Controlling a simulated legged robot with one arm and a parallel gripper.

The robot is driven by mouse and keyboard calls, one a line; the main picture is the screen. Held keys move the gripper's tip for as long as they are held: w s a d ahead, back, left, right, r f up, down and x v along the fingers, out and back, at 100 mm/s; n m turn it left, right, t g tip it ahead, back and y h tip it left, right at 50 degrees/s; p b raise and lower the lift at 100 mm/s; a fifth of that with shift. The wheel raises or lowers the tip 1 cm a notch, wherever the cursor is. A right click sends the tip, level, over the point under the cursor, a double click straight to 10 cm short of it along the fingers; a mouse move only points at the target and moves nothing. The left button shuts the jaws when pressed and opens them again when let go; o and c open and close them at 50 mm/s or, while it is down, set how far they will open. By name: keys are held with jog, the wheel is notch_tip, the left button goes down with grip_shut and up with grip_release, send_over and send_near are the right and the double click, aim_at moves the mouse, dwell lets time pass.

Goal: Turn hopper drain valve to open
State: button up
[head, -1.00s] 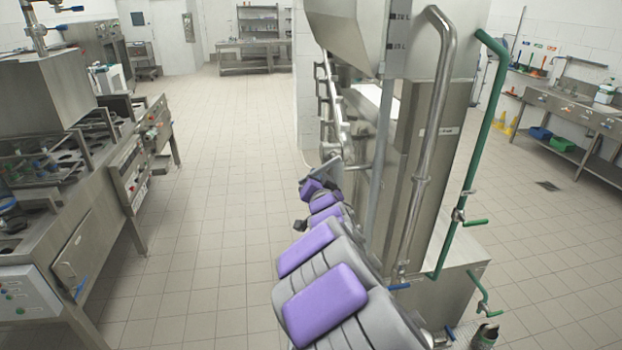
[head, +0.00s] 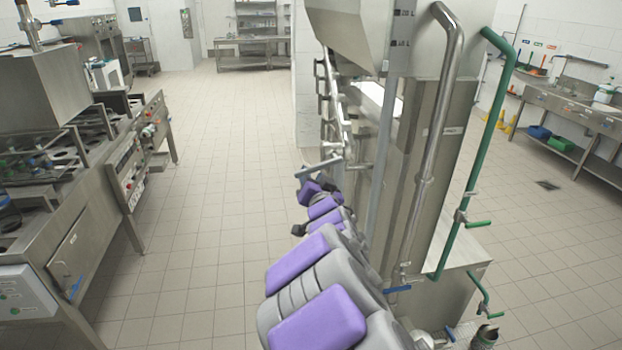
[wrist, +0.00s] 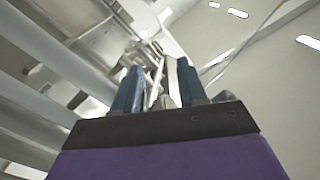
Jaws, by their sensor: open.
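The steel hopper (head: 348,40) stands at the top centre of the head view. My purple and grey arm reaches forward along its left side. Near the arm's far end, a flat grey bar (head: 318,167) shows beside the steel pipework. I cannot tell for certain which fitting is the hopper drain valve. In the wrist view my gripper (wrist: 158,88) has its two dark blue fingers apart. Pale metal parts (wrist: 155,72) show between and beyond the fingers; contact cannot be told. The gripper's fingertips are not clear in the head view.
A steel pipe (head: 428,150) and a green pipe (head: 480,160) with green handles stand right of my arm. A blue handle (head: 398,289) sits low by the steel pipe. A steel counter (head: 70,215) is at left. The tiled floor (head: 220,170) between is clear.

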jog(key=d+b+v, duration=0.2)
jog(key=b+v, duration=0.7)
jog(key=v, duration=0.9)
jog(key=shift+w, duration=0.3)
